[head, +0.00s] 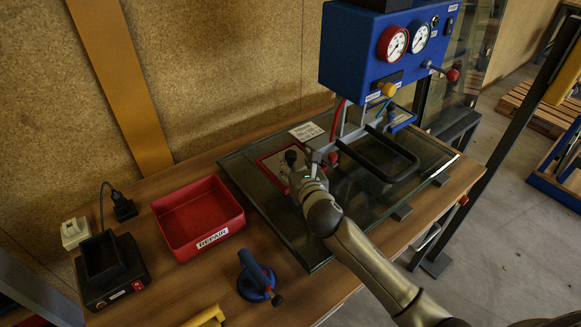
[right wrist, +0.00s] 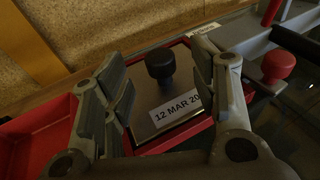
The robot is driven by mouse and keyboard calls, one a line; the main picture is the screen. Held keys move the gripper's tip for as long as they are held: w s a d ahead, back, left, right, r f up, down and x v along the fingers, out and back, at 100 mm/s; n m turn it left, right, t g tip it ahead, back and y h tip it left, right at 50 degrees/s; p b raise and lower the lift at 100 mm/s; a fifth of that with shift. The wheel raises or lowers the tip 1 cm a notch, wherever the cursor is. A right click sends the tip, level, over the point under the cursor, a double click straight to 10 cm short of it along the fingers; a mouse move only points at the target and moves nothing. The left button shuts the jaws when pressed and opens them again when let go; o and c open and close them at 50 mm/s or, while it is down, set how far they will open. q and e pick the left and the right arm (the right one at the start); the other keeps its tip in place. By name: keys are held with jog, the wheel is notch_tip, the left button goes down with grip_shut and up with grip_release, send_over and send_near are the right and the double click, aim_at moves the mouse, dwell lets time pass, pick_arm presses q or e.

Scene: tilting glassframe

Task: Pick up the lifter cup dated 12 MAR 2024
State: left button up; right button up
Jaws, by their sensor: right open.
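A plate with a black knob (right wrist: 160,64) and a white label (right wrist: 178,107) reading "12 MAR 20" lies inside a red border in the right wrist view. The label's end is hidden behind a finger. My right gripper (right wrist: 163,80) is open, with its fingers on either side of the knob and apart from it. In the head view the right gripper (head: 304,170) is over the red-bordered area (head: 264,161) on the glass panel and partly hides it. A blue lifter cup (head: 256,276) with a handle stands on the table; I see no readable date on it. My left gripper is not in view.
A red REPAIR tray (head: 176,229) stands left of the glass panel (head: 300,240). A black device (head: 108,268) is at far left. A blue gauge box (head: 352,50) and a black handle frame (head: 402,166) stand beyond the gripper. A red knob (right wrist: 278,65) is close right of it.

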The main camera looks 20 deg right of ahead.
aim_at(292, 156)
jog(key=shift+w, duration=0.65)
jog(key=x, duration=0.3)
jog(key=shift+f, duration=0.1)
jog(key=shift+w+f, duration=0.1)
jog(key=shift+w, duration=0.2)
grip_shut()
pick_arm(q)
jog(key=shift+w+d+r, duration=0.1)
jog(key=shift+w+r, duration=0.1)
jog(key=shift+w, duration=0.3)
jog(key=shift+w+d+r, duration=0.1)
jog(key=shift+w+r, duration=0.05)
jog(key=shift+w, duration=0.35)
jog(key=shift+p, duration=0.3)
